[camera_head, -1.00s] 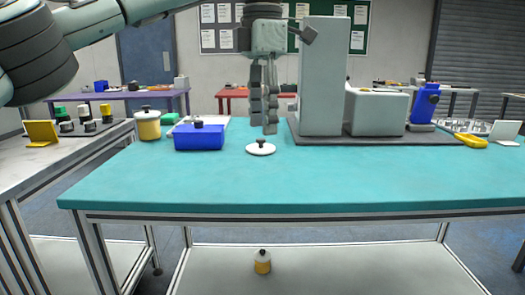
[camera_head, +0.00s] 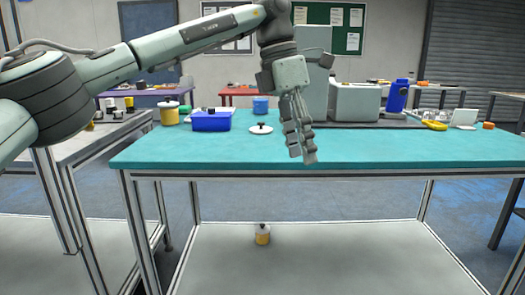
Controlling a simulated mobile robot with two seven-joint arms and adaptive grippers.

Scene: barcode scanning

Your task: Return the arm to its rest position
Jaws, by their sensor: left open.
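My left arm comes in from the left, and my left gripper (camera_head: 308,157) hangs in the air in front of the teal table (camera_head: 360,146), fingers pointing down. It is empty. Its fingers show nearly edge-on, so the gap between them is hard to see. It is apart from the white lid with a dark knob (camera_head: 261,129), which lies on the table behind and to its left. My right gripper is not in view.
A blue box (camera_head: 211,122) and a yellow canister (camera_head: 169,115) stand at the table's back left. A grey machine (camera_head: 355,103), a blue scanner-like device (camera_head: 397,96) and a yellow item (camera_head: 434,125) are at the back right. A small yellow pot (camera_head: 262,234) sits on the lower shelf.

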